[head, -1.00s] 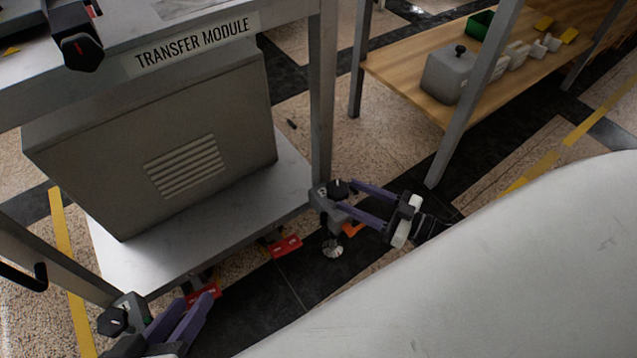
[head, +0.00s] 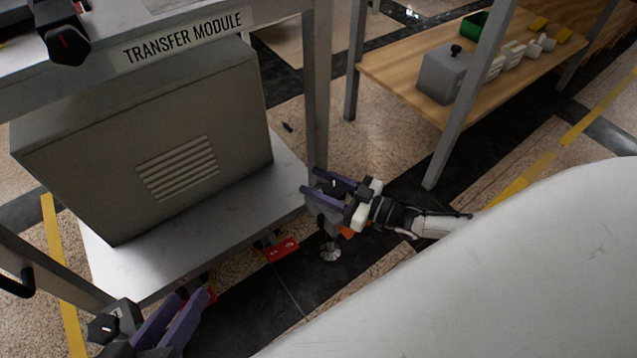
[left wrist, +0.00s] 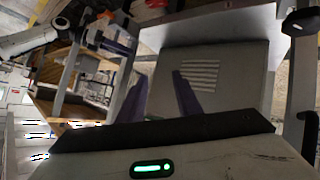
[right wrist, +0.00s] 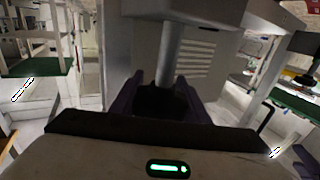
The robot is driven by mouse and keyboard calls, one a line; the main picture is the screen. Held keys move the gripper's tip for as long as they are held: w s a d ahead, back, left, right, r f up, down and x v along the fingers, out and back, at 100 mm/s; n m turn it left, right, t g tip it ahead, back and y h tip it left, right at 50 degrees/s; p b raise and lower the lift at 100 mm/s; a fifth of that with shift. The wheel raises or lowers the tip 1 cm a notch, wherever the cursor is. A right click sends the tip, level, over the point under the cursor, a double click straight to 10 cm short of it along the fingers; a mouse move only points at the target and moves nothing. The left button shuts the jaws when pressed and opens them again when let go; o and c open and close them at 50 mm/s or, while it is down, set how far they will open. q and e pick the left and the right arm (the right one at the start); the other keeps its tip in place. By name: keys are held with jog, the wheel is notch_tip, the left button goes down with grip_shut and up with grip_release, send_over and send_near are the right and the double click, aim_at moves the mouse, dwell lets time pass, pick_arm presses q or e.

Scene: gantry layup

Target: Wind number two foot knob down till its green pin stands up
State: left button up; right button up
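The transfer module (head: 185,37) stands on legs with foot brackets. At its front right leg a dark foot knob (head: 333,187) tops a grey bracket, above a round metal foot (head: 330,252). My right gripper (head: 312,181) has its purple fingers on either side of this knob; in the right wrist view the dark knob (right wrist: 162,99) sits between fingers that look spread. A second dark knob (head: 104,327) is at the front left leg. My left gripper (head: 195,304) is open and empty beside it. I see no green pin, and no foot number is readable.
Red tabs (head: 282,249) lie low under the module's bottom shelf (head: 170,255). A wooden bench (head: 400,75) with a grey box (head: 443,74) and a green bin (head: 474,25) stands at upper right. A pale curved surface fills the lower right.

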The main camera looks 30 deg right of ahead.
aim_at(332, 182)
jog(key=c, duration=0.4)
pick_arm(q)
jog(key=shift+r+p, duration=0.2)
jog(key=shift+p, duration=0.1)
pick_arm(e)
jog(key=shift+h, duration=0.3)
